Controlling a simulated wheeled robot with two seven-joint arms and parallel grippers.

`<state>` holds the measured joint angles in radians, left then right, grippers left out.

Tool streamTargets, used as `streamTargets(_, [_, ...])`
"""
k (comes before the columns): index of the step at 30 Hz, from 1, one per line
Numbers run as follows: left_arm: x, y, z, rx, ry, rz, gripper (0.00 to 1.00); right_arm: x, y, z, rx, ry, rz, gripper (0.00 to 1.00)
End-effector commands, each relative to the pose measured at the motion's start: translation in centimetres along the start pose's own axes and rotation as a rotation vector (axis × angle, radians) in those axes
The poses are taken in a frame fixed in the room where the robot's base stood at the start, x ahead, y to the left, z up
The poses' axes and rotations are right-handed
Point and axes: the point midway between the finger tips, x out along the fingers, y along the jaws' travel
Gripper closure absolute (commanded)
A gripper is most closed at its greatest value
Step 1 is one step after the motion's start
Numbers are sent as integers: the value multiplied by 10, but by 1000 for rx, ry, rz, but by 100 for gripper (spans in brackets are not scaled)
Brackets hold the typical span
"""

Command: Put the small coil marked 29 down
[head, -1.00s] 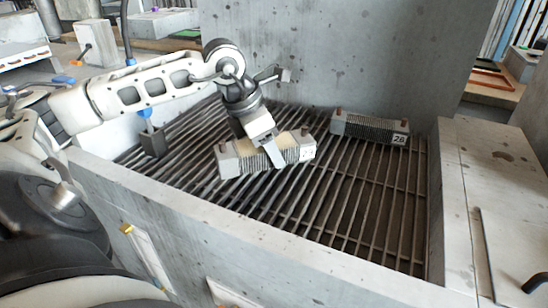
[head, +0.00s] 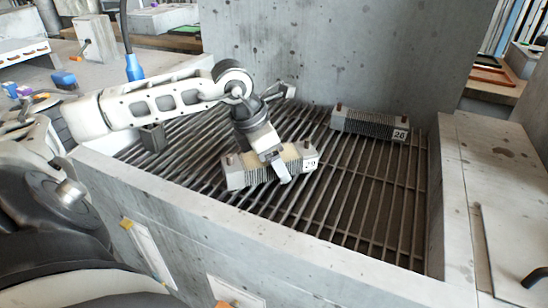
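The small coil (head: 240,174), a finned grey block with a tan top and upright studs, is at the middle of the metal grate (head: 345,205). A white label, partly legible and ending in 9, shows on its right end. My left gripper (head: 276,166) reaches down over the coil from above and is shut on its middle, one finger showing on the near side; the far finger is hidden. The coil is at or just above the bars; I cannot tell whether it touches them. My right gripper is not in view.
Another finned coil (head: 365,124), its label reading 28 or 26, sits at the back of the grate. A small grey block (head: 152,138) stands at the left. A concrete rim (head: 250,235) surrounds the grate. The grate's right part is clear.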

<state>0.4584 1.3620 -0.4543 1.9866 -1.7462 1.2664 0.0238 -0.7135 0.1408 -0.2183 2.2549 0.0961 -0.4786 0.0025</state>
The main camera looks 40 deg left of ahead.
Motion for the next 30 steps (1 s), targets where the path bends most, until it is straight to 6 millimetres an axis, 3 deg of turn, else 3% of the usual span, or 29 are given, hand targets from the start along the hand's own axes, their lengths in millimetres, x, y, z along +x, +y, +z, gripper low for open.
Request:
streamTargets(7, [-9,1,1,0,-1,3,27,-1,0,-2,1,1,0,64])
streamTargets(21, [-100,1,0,0,0,5,27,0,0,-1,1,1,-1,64])
streamTargets(30, [-122,0,0,0,0,0,27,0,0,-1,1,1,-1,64])
